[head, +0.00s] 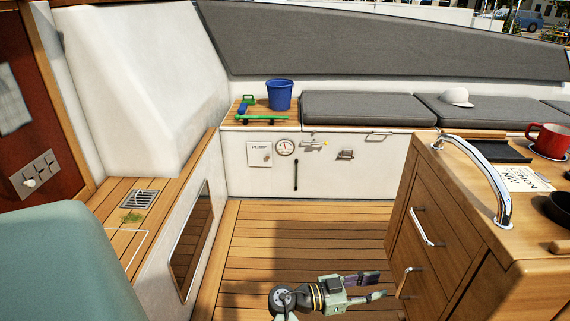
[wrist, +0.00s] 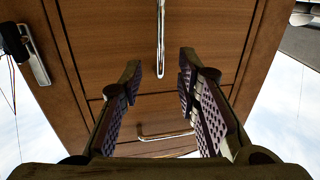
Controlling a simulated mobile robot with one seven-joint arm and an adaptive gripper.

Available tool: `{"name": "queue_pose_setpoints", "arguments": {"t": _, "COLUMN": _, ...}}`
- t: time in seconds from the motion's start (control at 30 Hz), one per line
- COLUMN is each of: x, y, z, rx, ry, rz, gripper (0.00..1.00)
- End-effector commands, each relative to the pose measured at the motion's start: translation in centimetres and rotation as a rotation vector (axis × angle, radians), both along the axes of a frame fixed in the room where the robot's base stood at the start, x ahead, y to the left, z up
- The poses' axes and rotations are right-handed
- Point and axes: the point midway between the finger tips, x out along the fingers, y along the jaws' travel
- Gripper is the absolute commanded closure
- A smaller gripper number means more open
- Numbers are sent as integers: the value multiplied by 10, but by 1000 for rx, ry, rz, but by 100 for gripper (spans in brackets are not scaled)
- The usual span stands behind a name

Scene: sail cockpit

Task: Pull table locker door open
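The wooden table locker (head: 445,215) stands at the right in the head view. Its face carries an upper bar handle (head: 425,228) and a lower, more upright handle (head: 405,283). My gripper (head: 382,286) is low in front of this face, its fingertips apart and pointing at the lower handle, a short way from it. In the wrist view my gripper (wrist: 160,62) is open and empty. A vertical chrome handle (wrist: 160,38) shows ahead between the fingertips, and a horizontal handle (wrist: 165,136) lies lower in the picture. The panels look closed. Contact with a handle cannot be told.
A blue bucket (head: 280,95) stands on the far bench. The teak floor (head: 290,240) is clear left of the locker.

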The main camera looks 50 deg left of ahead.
Motion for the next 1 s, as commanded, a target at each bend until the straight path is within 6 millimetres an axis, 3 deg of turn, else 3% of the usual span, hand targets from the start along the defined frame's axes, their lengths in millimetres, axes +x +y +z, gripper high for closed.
{"name": "queue_pose_setpoints", "arguments": {"t": 0.1, "x": -15, "y": 14, "z": 1, "rx": 8, "ry": 3, "rz": 14, "gripper": 70}}
{"name": "queue_pose_setpoints", "arguments": {"t": 0.5, "x": 16, "y": 81, "z": 37, "rx": 74, "ry": 92, "rz": 306, "gripper": 70}}
{"name": "queue_pose_setpoints", "arguments": {"t": 1.0, "x": 18, "y": 156, "z": 102, "rx": 118, "ry": 65, "rz": 650, "gripper": 70}}
